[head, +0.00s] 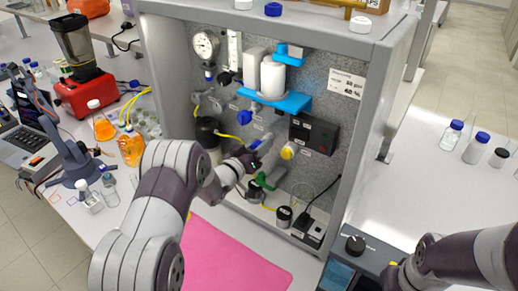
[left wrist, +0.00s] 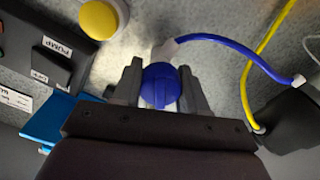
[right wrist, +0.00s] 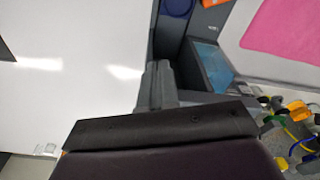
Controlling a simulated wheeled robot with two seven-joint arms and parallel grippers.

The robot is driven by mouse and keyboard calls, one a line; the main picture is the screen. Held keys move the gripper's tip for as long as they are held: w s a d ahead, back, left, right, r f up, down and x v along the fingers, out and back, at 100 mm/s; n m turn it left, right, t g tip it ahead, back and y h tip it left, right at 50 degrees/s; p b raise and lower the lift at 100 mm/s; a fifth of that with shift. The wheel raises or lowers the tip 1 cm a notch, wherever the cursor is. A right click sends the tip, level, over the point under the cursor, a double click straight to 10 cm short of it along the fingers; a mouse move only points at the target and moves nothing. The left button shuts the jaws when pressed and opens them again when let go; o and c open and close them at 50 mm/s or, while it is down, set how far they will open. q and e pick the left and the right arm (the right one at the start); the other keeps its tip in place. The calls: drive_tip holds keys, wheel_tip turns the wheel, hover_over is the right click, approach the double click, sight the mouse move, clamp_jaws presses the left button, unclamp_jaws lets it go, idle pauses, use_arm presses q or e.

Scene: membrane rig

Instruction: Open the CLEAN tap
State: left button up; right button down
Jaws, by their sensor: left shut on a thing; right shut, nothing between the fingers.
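A tap with a round blue handle (left wrist: 160,88) sits between the fingers of my left gripper (left wrist: 160,92) in the left wrist view. The fingers are closed on the handle from both sides, and a blue tube (left wrist: 225,45) runs from beside it. In the head view my left gripper (head: 248,162) reaches the lower middle of the rig's grey panel (head: 232,118) and hides most of what it holds. No CLEAN label is readable. My right gripper (right wrist: 158,88) is shut and empty, low at the right of the rig.
A dark pump box (head: 314,133) with a yellow knob (head: 288,151) is right of the left gripper. A green part (head: 271,180) lies below it. A pink mat (head: 232,258) covers the front table. Bottles (head: 476,147) stand at right.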

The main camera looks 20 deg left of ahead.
use_arm(q)
drive_tip(key=n, duration=0.5)
drive_tip(key=shift+n, duration=0.3)
drive_tip(key=n, duration=0.5)
drive_tip(key=shift+n, duration=0.3)
drive_tip(key=o, duration=1.1)
drive_tip(key=shift+c, duration=0.2)
drive_tip(key=shift+a, duration=0.1)
